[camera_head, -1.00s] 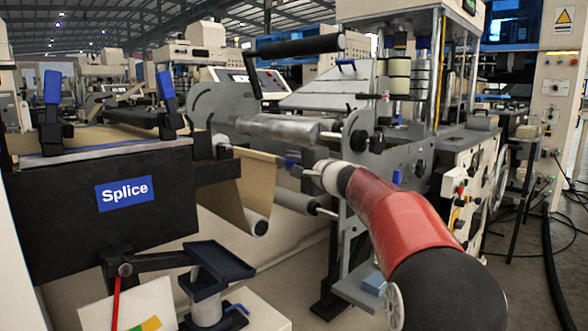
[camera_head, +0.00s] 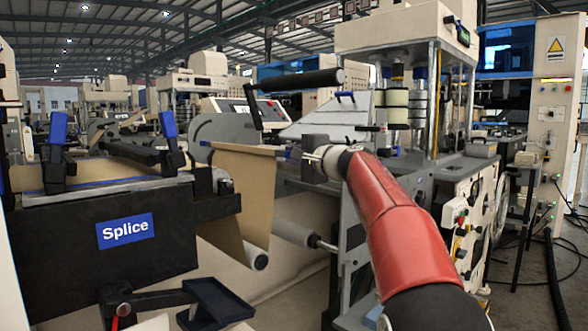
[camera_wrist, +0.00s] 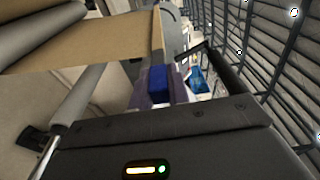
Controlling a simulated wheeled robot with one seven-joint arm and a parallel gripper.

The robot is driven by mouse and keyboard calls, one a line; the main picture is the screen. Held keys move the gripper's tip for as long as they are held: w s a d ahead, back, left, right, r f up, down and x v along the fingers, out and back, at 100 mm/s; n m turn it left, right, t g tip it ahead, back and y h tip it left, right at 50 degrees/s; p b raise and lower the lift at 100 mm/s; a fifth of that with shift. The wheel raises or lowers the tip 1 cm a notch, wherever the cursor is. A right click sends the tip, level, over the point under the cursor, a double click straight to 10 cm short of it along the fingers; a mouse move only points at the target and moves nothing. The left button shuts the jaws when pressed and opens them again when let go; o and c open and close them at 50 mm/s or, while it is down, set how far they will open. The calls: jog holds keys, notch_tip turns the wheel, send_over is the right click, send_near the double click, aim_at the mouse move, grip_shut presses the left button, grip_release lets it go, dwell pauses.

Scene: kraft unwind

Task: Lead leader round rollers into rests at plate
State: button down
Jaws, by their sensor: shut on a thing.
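My gripper (camera_head: 290,152) is shut on the leader's upper right edge. In the wrist view, the blue-tipped gripper (camera_wrist: 160,82) meets the edge of the leader (camera_wrist: 105,45). A second grey roller (camera_head: 298,233) lies to the right of the loop, below my gripper, apart from the leader. It seems to show in the wrist view too (camera_wrist: 80,110). The upper steel roller is hidden behind the raised leader. I cannot make out the rests.
The black splice table (camera_head: 60,240) with blue-handled clamps (camera_head: 56,135) stands at left. A black bar (camera_head: 315,80) crosses above my gripper. The press frame (camera_head: 400,60) and grey side plate (camera_head: 355,240) stand close on the right. A dark tray (camera_head: 215,300) is low in front.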

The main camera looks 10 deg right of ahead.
notch_tip(320, 180, up, 7)
jog(key=shift+w+r, duration=0.1)
jog(key=shift+w, duration=0.05)
jog(key=shift+r, duration=0.45)
jog(key=shift+s, duration=0.2)
